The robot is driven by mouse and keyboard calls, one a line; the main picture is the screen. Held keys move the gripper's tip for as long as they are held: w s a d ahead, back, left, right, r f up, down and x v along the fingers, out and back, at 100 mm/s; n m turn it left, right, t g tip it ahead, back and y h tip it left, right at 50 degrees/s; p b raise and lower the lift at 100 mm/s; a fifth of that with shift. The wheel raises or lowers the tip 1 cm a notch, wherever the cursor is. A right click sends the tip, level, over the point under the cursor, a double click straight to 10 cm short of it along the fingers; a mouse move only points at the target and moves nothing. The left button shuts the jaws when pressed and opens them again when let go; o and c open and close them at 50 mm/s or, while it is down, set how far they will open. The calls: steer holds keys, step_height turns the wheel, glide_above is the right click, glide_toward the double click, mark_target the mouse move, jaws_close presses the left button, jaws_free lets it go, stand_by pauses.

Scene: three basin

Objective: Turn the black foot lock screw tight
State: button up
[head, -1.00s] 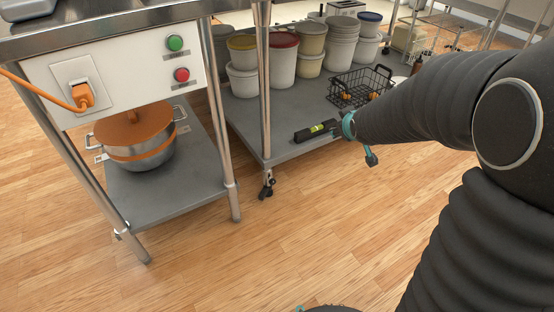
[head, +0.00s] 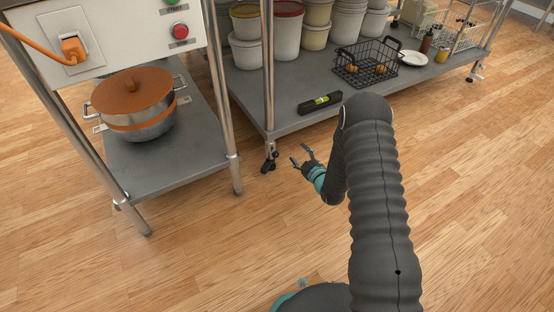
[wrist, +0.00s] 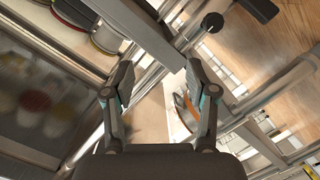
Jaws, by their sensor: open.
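A small black foot assembly (head: 270,161) sits at the bottom of the front leg of the middle shelf unit, just above the wood floor. The lock screw on it is too small to make out in the head view. In the wrist view a dark round knob (wrist: 212,23) on a thin rod shows at the top, right of centre; I cannot tell if it is the screw. My gripper (head: 300,155) is open and empty, just right of the foot and apart from it, with its fingers pointing left. In the wrist view my gripper (wrist: 160,67) has its fingers spread wide.
The shelf (head: 290,122) carries a spirit level (head: 320,103), a black wire basket (head: 366,68) and several buckets. At left, an orange-lidded pot (head: 135,105) stands on another low shelf, whose steel leg (head: 224,120) is close to the foot. The front floor is clear.

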steer(key=n+t+y, duration=0.1)
steer(key=y, duration=0.1)
glide_toward(276, 156)
steer(key=b+x, duration=0.2)
steer(key=x, duration=0.7)
steer(key=shift+w+a, duration=0.1)
steer(key=shift+w, duration=0.15)
steer(key=shift+c, duration=0.2)
jaws_close()
